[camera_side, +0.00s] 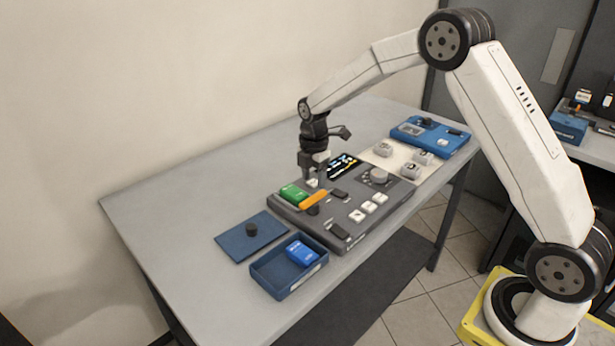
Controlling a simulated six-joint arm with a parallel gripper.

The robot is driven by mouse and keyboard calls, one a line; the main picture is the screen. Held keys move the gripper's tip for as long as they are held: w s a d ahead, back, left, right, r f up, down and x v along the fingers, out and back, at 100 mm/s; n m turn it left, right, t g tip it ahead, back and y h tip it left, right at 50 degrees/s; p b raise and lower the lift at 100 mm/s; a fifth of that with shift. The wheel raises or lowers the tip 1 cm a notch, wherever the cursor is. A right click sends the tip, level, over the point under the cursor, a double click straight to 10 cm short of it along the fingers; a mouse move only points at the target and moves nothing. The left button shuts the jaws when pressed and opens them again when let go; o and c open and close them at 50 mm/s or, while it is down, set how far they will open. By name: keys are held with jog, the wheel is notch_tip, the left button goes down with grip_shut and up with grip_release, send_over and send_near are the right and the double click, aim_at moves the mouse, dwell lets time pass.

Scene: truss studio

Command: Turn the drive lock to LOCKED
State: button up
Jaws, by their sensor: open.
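A dark grey console (351,219) lies on the table. An orange bar (314,199) sits at its left end, slanted beside a green block (294,194); it appears to be the drive lock. Its lettering is too small to read, so I cannot tell its setting. My gripper (312,179) is open and points down just above the console, behind the orange bar. A small white part (313,184) shows at the fingertips; I cannot tell whether they touch it.
The console also carries a lit screen (342,166), a round knob (379,176) and white keys (369,207). A blue tray (268,281) holding a blue block (302,253) and a blue plate (235,240) lie at left. A blue unit (452,143) stands at right. The table's back left (200,190) is clear.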

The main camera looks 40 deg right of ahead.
aim_at(313, 196)
jog(key=shift+f, duration=2.75)
grip_shut()
